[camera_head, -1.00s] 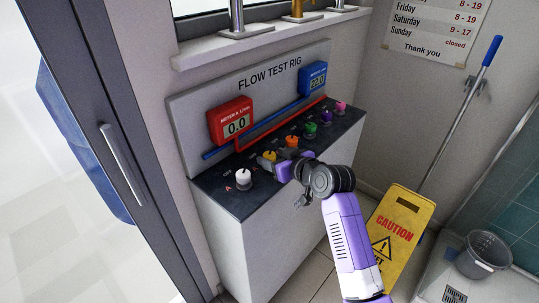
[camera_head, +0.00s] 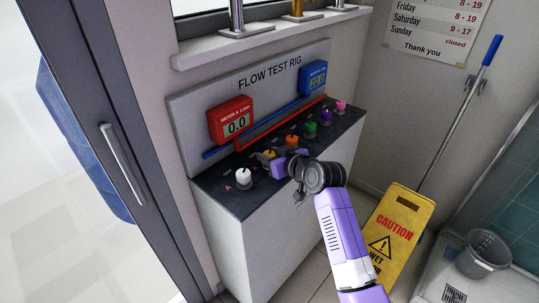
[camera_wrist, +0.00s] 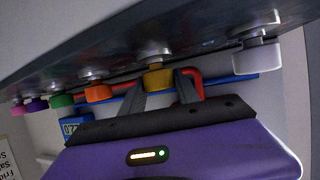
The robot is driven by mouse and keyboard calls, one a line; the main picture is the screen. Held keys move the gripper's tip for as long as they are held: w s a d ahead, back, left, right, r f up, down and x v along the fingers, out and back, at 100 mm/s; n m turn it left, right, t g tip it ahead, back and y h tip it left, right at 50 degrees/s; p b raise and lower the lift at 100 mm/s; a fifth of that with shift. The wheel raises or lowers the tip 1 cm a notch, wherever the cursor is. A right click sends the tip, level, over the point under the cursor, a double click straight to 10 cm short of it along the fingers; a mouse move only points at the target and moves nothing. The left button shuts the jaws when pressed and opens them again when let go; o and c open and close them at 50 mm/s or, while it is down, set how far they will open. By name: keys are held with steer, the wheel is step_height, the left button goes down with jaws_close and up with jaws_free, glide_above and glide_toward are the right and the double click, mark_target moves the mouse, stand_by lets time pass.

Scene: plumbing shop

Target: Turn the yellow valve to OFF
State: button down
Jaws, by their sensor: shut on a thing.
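The yellow valve (camera_head: 269,155) stands on the dark top of the flow test rig, between the white and the orange valves. In the head view my gripper (camera_head: 275,160) reaches it from the right and partly covers it. In the wrist view the two dark fingers of my gripper (camera_wrist: 161,92) are on either side of the yellow valve knob (camera_wrist: 158,79), closed on it. The OFF marking by the valve is too small or hidden to read.
The white valve (camera_head: 243,176) and the orange valve (camera_head: 292,141) are close neighbours. Green, purple and pink valves continue the row. The red meter (camera_head: 231,119) reads 0.0; the blue meter (camera_head: 313,77) seems to read 22.0. A yellow caution sign (camera_head: 398,235) stands on the floor right of my arm.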

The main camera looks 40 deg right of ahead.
steer(key=shift+f+b, duration=0.1)
steer(key=shift+b, duration=0.2)
steer(key=shift+d+f+n+y+b, duration=0.15)
steer(key=shift+n+y+b, duration=0.85)
steer(key=shift+y+b, duration=0.15)
steer(key=n+y+b, duration=0.2)
steer(key=y+b, duration=0.1)
steer(key=shift+n, duration=0.3)
steer(key=n+g+y+b, duration=0.1)
steer(key=n+y+b, duration=0.1)
steer(key=b, duration=0.1)
steer(key=n+g+y+b, duration=0.1)
steer(key=n+y+b, duration=0.2)
steer(key=shift+g+y, duration=0.25)
steer(key=shift+g, duration=0.05)
steer(key=shift+n+g+y+b, duration=0.7)
steer(key=shift+n+g+b, duration=0.15)
steer(key=shift+b, duration=0.35)
steer(key=shift+r+n+g, duration=0.2)
steer(key=shift+n+g, duration=0.05)
steer(key=shift+n, duration=0.1)
steer(key=c, duration=0.9)
jaws_free()
